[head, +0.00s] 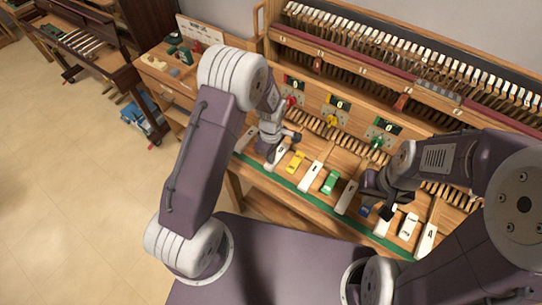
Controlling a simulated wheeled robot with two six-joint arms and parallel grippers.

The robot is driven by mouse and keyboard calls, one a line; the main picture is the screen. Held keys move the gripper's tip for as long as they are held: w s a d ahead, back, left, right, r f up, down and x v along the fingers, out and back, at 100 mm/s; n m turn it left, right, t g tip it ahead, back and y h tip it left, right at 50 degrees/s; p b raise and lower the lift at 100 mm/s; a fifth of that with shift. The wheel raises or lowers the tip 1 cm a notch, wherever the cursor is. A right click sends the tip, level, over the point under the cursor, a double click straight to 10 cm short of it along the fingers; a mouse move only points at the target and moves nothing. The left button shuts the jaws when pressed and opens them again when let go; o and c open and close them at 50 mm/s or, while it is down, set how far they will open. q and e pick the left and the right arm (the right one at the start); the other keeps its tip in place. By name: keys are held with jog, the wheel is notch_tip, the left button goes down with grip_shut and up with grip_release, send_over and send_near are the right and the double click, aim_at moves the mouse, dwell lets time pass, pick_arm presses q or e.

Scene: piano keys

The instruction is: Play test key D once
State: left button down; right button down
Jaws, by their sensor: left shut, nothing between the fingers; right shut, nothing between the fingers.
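A row of test keys runs along the front of the wooden bench. White keys, such as one between the coloured keys (311,176) and one nearer the middle (346,197), carry small dark letters. I cannot read which one is D. A yellow key (295,162), a green key (330,183) and a partly hidden blue key (364,211) lie between them. My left gripper (267,158) is shut and empty at the row's left end. My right gripper (387,212) is shut and empty over the keys near the blue one, hiding part of them. Contact with any key is unclear.
Red (291,101), yellow (332,121) and green (377,142) knobs sit below small displays reading 0. A long rack of piano keys (430,65) stands behind. A green strip (305,204) edges the bench front. Open floor (80,190) lies left.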

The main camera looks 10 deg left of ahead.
pick_arm(q)
jog(key=shift+f+b, duration=0.35)
jog(key=shift+f, duration=0.25)
jog(key=shift+s+r, duration=0.1)
jog(key=shift+r, duration=0.1)
pick_arm(e)
jog(key=shift+f, duration=0.25)
pick_arm(q)
jog(key=shift+r+p, duration=0.1)
jog(key=shift+p, duration=0.2)
pick_arm(e)
jog(key=shift+r, duration=0.1)
pick_arm(q)
jog(key=shift+r+p, duration=0.6)
jog(key=shift+r, duration=0.05)
pick_arm(e)
jog(key=shift+r, duration=0.65)
